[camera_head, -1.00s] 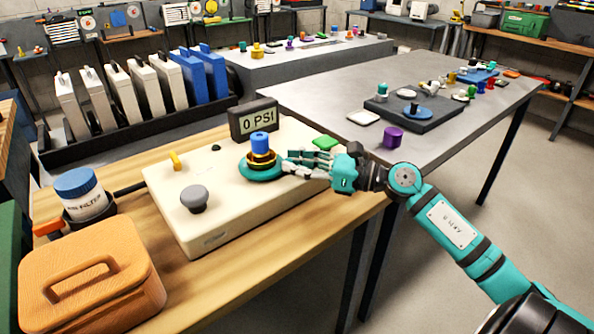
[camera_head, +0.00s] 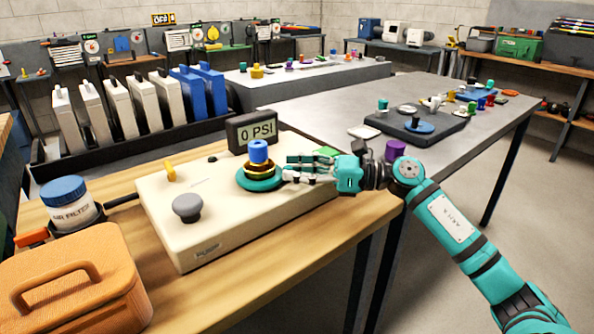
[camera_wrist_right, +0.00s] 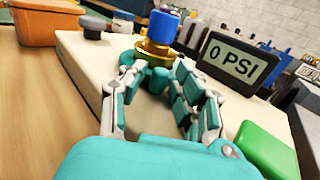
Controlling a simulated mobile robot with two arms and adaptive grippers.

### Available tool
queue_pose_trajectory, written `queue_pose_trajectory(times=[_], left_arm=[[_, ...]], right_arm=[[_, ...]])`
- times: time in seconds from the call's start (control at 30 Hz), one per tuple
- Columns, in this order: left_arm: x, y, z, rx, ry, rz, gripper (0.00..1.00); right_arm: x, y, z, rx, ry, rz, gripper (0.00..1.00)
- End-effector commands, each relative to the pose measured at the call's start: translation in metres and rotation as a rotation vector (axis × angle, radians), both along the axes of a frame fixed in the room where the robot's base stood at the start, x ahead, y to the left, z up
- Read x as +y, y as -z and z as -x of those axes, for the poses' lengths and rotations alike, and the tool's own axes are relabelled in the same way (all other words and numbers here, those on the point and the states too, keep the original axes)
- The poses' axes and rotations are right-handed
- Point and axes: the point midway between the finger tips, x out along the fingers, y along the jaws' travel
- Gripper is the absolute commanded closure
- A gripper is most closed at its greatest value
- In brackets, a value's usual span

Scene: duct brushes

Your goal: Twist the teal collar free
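The teal collar (camera_head: 258,184) is a wide ring at the base of a brass fitting (camera_head: 258,166) with a blue cap (camera_head: 258,150), upright on a cream console (camera_head: 215,235). In the right wrist view, the collar (camera_wrist_right: 155,79) shows beyond and between my finger ends, partly hidden by them. My right gripper (camera_head: 288,170) is at the collar's right side, its fingers spread and pointing at it. In the wrist view, the gripper (camera_wrist_right: 156,75) has a clear gap between its fingers. I cannot tell whether the tips touch the collar. My left gripper is not in view.
A display (camera_head: 252,130) reading 0 PSI stands behind the fitting. A green button (camera_wrist_right: 267,148) is close beside my right fingers. An orange case (camera_head: 75,285) and filter jar (camera_head: 70,205) stand left.

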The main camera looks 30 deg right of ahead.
Motion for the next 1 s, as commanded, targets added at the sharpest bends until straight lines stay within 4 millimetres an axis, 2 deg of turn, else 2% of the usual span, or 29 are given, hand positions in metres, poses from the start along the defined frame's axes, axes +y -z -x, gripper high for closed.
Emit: queue_pose_trajectory(times=[0.43,0.57,0.8,1.0], left_arm=[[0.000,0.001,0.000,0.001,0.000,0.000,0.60],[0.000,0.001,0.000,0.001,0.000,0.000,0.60],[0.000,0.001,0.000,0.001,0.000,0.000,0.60],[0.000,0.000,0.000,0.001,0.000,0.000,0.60]], right_arm=[[-0.007,0.000,0.005,0.000,0.002,0.000,0.58],[-0.022,0.001,0.019,0.002,0.004,-0.001,0.58],[-0.061,0.001,0.053,0.002,0.004,-0.002,0.58],[-0.083,0.000,0.073,-0.001,0.003,-0.001,0.58]])
